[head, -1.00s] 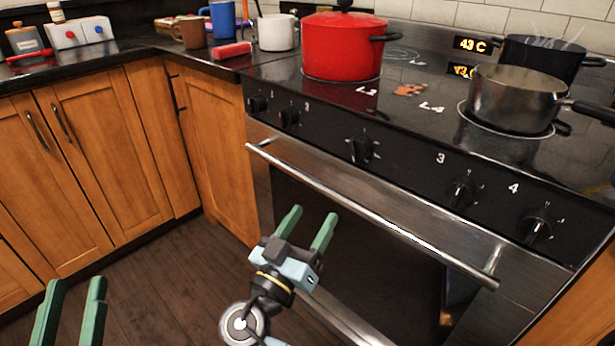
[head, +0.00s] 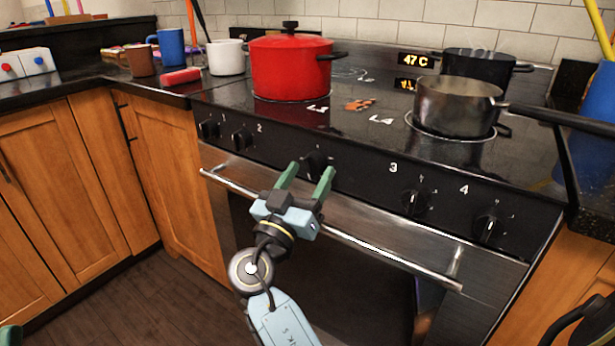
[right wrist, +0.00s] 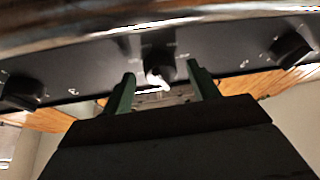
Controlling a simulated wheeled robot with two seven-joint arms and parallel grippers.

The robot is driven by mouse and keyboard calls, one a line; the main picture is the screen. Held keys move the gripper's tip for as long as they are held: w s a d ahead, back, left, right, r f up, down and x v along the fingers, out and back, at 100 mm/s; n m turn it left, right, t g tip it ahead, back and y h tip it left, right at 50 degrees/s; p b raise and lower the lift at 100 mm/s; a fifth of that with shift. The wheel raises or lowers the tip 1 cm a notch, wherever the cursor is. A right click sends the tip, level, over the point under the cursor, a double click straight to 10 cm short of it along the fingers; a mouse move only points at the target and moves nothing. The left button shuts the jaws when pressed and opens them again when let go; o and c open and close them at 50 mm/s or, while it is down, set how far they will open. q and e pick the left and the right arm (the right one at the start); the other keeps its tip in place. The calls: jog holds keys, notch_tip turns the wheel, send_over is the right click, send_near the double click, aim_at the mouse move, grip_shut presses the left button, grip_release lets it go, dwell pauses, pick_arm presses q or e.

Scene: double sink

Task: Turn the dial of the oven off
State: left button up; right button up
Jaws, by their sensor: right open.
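The oven dial (head: 318,163) is the black middle knob on the stove's front panel, partly covered by my right gripper in the head view. My right gripper (head: 307,179) is open, with its green fingers just in front of the panel, one to each side of the dial. In the right wrist view, the dial (right wrist: 158,68) shows between the open fingertips of the right gripper (right wrist: 162,82). I cannot tell whether they touch it. Only a green tip of my left gripper (head: 10,336) shows at the bottom left corner.
Other knobs sit left (head: 241,138) and right (head: 416,201) of the dial. The oven handle bar (head: 380,246) runs below the panel. A red pot (head: 290,70) and a metal pan (head: 455,105) stand on the stovetop (head: 350,125).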

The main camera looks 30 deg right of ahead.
jog(key=shift+w+d, duration=0.1)
jog(key=shift+d, duration=0.1)
jog(key=c, duration=1)
jog(key=shift+r+n, duration=0.1)
jog(key=shift+n, duration=0.2)
